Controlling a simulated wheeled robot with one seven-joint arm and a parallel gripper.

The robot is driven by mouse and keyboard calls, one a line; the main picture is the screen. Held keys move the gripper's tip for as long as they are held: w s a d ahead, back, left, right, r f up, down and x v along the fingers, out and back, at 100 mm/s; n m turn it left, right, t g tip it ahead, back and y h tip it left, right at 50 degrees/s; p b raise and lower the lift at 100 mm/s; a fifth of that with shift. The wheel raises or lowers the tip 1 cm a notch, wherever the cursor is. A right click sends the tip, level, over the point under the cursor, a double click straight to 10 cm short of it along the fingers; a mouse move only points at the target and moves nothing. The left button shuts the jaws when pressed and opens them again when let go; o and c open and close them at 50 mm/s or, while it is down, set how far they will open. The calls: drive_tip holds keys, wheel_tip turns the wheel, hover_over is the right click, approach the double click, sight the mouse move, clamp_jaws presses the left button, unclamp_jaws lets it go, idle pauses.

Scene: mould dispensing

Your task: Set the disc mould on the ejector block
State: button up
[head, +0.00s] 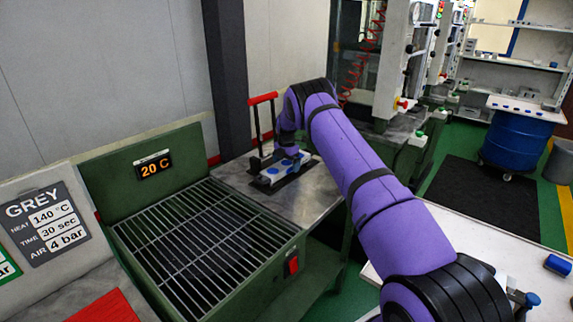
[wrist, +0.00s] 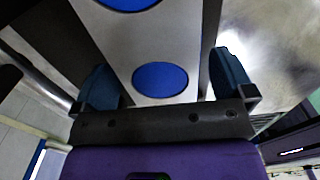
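The disc mould (wrist: 177,50) is a light grey plate with round blue discs; in the head view it (head: 271,171) lies flat on the dark ejector block (head: 305,166) on the steel table. My gripper (wrist: 168,80) is low over its near end. Its two dark blue fingers are wide apart, one along each long side of the mould. A narrow dark strip shows between the mould and the right finger; the left finger is very near the mould's edge. In the head view my gripper (head: 292,157) hides part of the mould, and the finger tips are hard to see.
A red-handled lever frame (head: 263,122) stands just behind the block. A green cooling bench (head: 185,235) with a wire grate, showing 20 C, is to the left. A white table (head: 530,285) is at the right. Bare steel (head: 310,200) lies in front of the block.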

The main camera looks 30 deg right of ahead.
drive_tip(key=s+a+r+m, duration=0.2)
drive_tip(key=r, duration=0.8)
drive_tip(key=s+a+r+m+t, duration=0.1)
drive_tip(key=s+a+r, duration=0.15)
drive_tip(key=r, duration=0.75)
drive_tip(key=s+a+r+m, duration=0.1)
drive_tip(key=s+r+m, duration=0.15)
drive_tip(key=r, duration=0.75)
drive_tip(key=s+a+r+m+t, duration=0.1)
drive_tip(key=s+a+r+m, duration=0.25)
drive_tip(key=s+r, duration=0.35)
drive_tip(key=s+a+r+m+t, duration=0.1)
drive_tip(key=s+a+r+m, duration=0.1)
drive_tip(key=s+a+r, duration=0.35)
drive_tip(key=s+a+r+m+t, duration=0.1)
drive_tip(key=s+a+r+m, duration=0.15)
drive_tip(key=s, duration=0.85)
drive_tip(key=s+a+r+m, duration=0.2)
drive_tip(key=s+m, duration=0.1)
drive_tip(key=s, duration=0.8)
drive_tip(key=s+a+f+m, duration=0.1)
drive_tip(key=s+f+m, duration=0.1)
drive_tip(key=s, duration=0.6)
drive_tip(key=s+a+f+m+t, duration=0.1)
drive_tip(key=s+a+f+m, duration=0.1)
drive_tip(key=s, duration=0.6)
wheel_tip(320, 180, down, 2)
drive_tip(key=shift+s+f+m, duration=0.2)
drive_tip(key=shift+s+m, duration=0.2)
drive_tip(key=shift+m, duration=0.35)
